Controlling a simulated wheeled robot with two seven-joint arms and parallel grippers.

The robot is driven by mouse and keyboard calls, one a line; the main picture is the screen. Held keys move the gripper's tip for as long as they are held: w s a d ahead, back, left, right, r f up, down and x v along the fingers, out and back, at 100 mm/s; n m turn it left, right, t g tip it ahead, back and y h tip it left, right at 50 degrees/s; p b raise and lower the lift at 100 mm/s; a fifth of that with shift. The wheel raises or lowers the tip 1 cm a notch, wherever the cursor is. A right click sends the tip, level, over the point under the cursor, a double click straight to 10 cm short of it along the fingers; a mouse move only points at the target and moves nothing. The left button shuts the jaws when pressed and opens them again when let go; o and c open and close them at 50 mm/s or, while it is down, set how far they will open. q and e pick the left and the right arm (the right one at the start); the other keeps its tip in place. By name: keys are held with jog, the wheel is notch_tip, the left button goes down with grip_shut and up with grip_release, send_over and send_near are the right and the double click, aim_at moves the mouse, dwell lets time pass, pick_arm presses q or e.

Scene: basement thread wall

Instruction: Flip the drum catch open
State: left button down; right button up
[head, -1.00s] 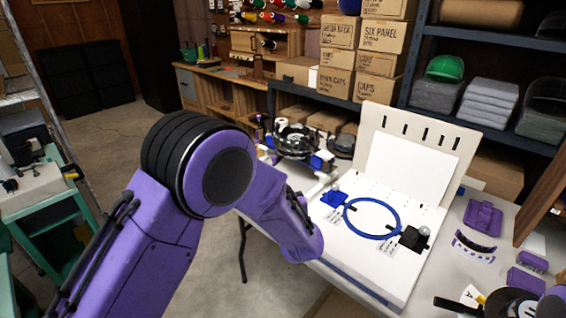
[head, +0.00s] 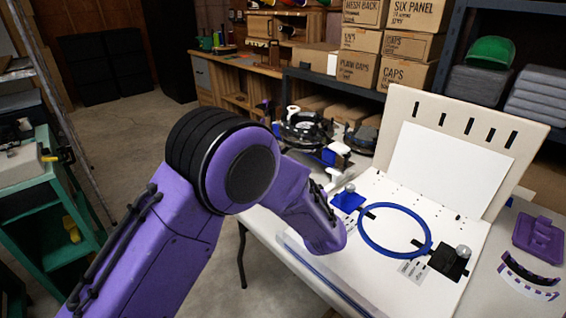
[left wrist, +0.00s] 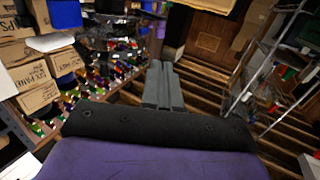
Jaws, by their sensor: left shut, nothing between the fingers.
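A black round drum (head: 305,130) stands at the far end of the white table in the head view, with a blue and white part (head: 336,155) at its right. I cannot make out the catch on it. A dark round shape, probably the drum, shows blurred at the top of the left wrist view (left wrist: 108,32). My left gripper (left wrist: 162,68) is shut and empty in that view, its grey fingertips below and right of this shape and apart from it. In the head view my purple arm hides the gripper. My right gripper is out of view.
A white board with a blue hoop (head: 428,240) and an upright slotted panel (head: 468,118) fills the table right of my arm. Purple parts (head: 538,238) lie at the right. Shelves with boxes (head: 390,45) stand behind. A green cart (head: 50,215) stands at the left; floor between is clear.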

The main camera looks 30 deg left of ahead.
pick_arm(q)
jog(key=shift+r, duration=0.15)
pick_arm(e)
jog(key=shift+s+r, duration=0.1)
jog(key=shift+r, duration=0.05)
pick_arm(q)
jog(key=x, duration=1.4)
